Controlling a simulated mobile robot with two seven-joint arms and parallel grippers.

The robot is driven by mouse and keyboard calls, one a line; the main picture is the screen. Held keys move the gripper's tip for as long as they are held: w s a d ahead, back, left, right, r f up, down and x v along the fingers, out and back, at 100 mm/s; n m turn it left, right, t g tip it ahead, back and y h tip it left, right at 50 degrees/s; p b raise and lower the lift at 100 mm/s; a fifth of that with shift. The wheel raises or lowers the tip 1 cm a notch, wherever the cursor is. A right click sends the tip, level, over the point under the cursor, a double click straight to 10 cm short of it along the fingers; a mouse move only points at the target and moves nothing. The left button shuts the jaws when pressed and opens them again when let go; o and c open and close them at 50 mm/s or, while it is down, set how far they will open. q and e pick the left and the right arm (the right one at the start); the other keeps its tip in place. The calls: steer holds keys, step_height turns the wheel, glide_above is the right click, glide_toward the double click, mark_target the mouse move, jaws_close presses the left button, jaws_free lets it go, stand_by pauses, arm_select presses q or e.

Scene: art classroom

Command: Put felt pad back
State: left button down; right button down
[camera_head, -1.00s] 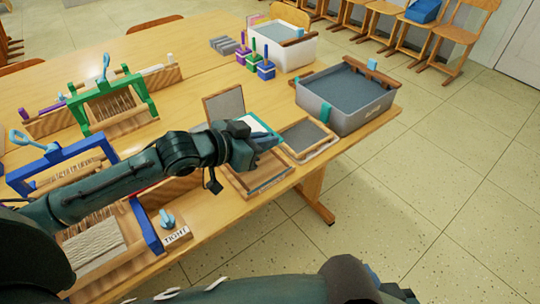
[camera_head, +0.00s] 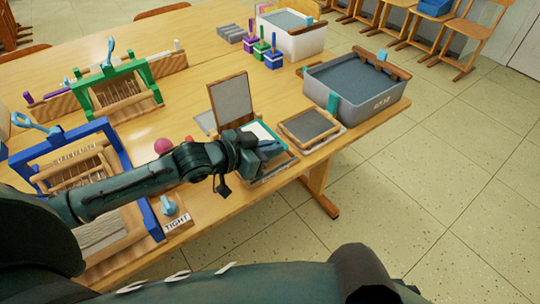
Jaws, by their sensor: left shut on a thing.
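My left gripper (camera_head: 271,148) is over the front edge of the table, its fingers pointing right. It is shut on what looks like a flat white pad with a teal edge (camera_head: 263,131). The fingers hide part of the pad, so the exact grip is unclear. A wood-framed grey panel (camera_head: 232,98) stands upright just behind the gripper. A wooden tray (camera_head: 266,178) lies below the gripper, mostly hidden by it. My right gripper is out of view; only dark parts of my body show at the bottom.
A wood-framed grey screen (camera_head: 310,125) lies right of the gripper. A grey tub (camera_head: 370,112) stands behind it, a white tub (camera_head: 297,43) farther back. Blue (camera_head: 152,218) and green (camera_head: 155,92) looms stand left.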

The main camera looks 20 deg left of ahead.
arm_select(q)
steer(key=shift+f+p, duration=0.3)
steer(key=shift+f, duration=1.3)
steer(key=c, duration=1.6)
jaws_free()
